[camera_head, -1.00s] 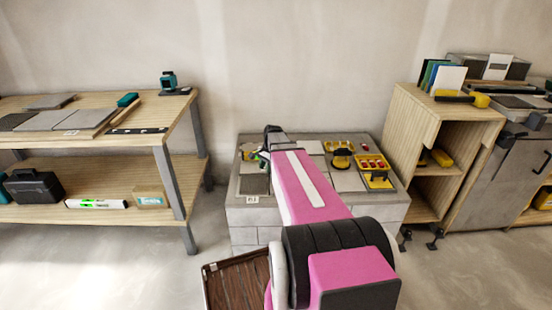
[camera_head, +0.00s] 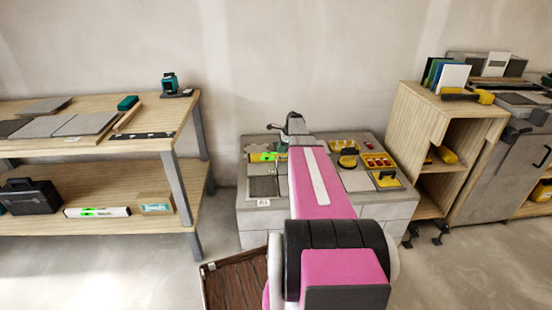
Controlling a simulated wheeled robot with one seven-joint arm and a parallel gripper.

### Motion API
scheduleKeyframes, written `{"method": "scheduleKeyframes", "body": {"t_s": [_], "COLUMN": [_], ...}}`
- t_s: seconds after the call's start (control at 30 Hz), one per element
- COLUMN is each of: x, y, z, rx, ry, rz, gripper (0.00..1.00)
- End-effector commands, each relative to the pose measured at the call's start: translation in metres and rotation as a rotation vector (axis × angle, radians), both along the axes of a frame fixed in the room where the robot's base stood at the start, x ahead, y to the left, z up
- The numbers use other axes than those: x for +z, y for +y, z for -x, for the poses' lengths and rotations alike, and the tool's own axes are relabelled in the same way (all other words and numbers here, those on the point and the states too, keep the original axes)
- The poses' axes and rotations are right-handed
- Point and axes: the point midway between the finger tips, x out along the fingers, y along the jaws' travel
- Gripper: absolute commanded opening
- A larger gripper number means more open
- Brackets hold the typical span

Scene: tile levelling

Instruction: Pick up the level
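A small yellow-green level (camera_head: 264,157) lies on the tiles at the back left of the grey block platform (camera_head: 228,198). A longer white level with green parts (camera_head: 97,212) lies on the lower shelf at the left. My gripper (camera_head: 284,127) is at the far end of my pink arm, above the back of the platform, just up and right of the small level. It appears apart from the level. Its fingers are small and partly hidden by my arm, so I cannot tell whether they are open.
Yellow tools (camera_head: 386,179) and a yellow tray of red pieces (camera_head: 378,161) sit on the platform's right side. A wooden shelf unit (camera_head: 185,150) stands left and a wooden cabinet (camera_head: 412,125) right. A dark brown slatted surface (camera_head: 235,282) lies in front.

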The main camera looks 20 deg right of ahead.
Motion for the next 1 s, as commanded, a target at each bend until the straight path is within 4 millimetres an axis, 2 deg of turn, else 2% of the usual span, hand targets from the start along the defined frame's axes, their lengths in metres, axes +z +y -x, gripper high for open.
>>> {"method": "scheduleKeyframes", "body": {"t_s": [0.17,0.5,0.73,0.77,0.83,1.0], "x": [-0.010,-0.047,-0.049,-0.049,-0.049,-0.049], "y": [0.005,0.025,0.025,0.025,0.025,0.025], "z": [-0.001,-0.007,-0.007,-0.007,-0.007,-0.007], "rx": [0.000,0.001,0.001,0.001,0.001,0.001], "ry": [0.001,0.001,0.000,0.000,0.000,0.000], "rz": [0.000,0.000,0.000,0.000,0.000,0.000], "gripper": [0.30,0.30,0.30,0.23,0.01,0.00]}}
